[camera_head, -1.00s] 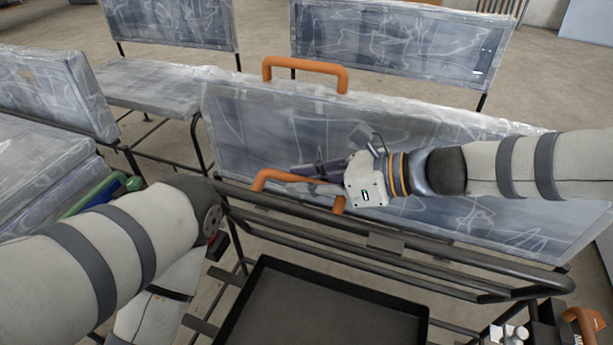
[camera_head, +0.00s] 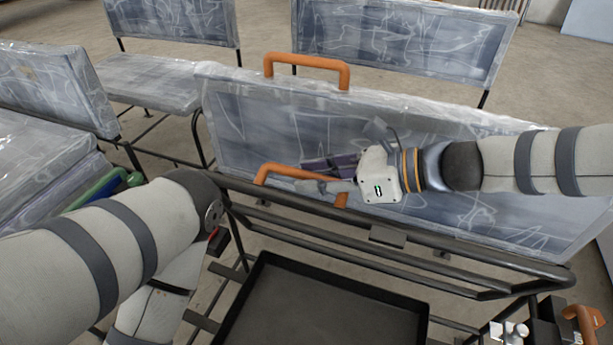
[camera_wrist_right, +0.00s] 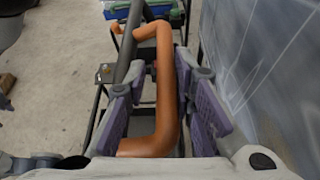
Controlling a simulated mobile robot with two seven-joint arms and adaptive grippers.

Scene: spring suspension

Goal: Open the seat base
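The seat base appears to be the large grey-blue panel (camera_head: 270,125) in clear plastic, standing tilted up behind a dark metal frame (camera_head: 480,280). An orange handle (camera_head: 275,170) is at its lower front edge; it also shows in the right wrist view (camera_wrist_right: 166,95). My right gripper (camera_head: 328,167) is at this handle, in front of the panel. In the right wrist view its purple-padded fingers (camera_wrist_right: 160,115) are on either side of the handle bar, with a gap visible at the left finger. My left arm comes in from the left; its gripper is out of view.
A second orange handle (camera_head: 306,62) rises at the panel's far top edge. A black tray (camera_head: 325,300) is below the frame. Other plastic-wrapped seats (camera_head: 150,85) stand at the left and back. Small parts (camera_head: 515,333) and an orange tool (camera_head: 583,320) are at lower right.

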